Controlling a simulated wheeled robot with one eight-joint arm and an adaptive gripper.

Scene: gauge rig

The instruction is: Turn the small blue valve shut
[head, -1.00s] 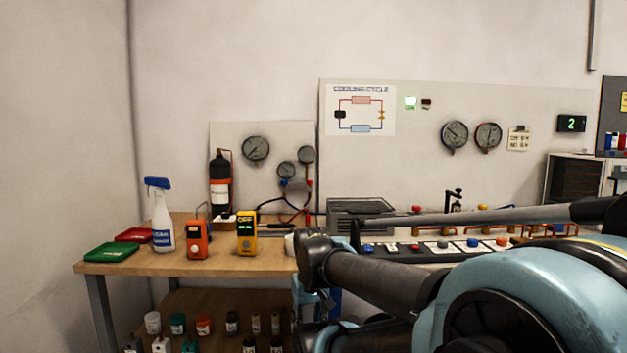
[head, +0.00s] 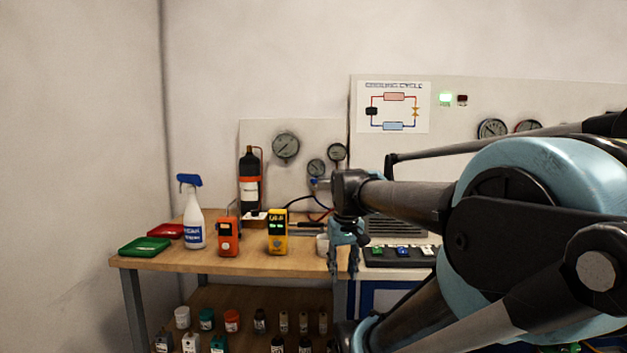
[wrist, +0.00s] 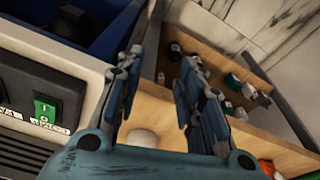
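The small blue valve (head: 314,181) shows as a small blue spot on the gauge manifold, just left of my arm's wrist in the head view. The small gauges (head: 317,168) sit above it on the pale back panel. The red valve and part of the hoses are hidden behind my arm. My gripper (head: 343,264) points down over the front right edge of the wooden bench, below and nearer than the valve. In the wrist view my gripper (wrist: 162,65) has its two fingers apart with nothing between them. The valve is not in the wrist view.
On the bench (head: 180,262) stand a spray bottle (head: 194,222), an orange meter (head: 228,238), a yellow meter (head: 278,232), and a black cylinder (head: 250,180). A white cup (head: 322,244) is close beside my gripper. A switch panel (head: 390,261) lies to the right.

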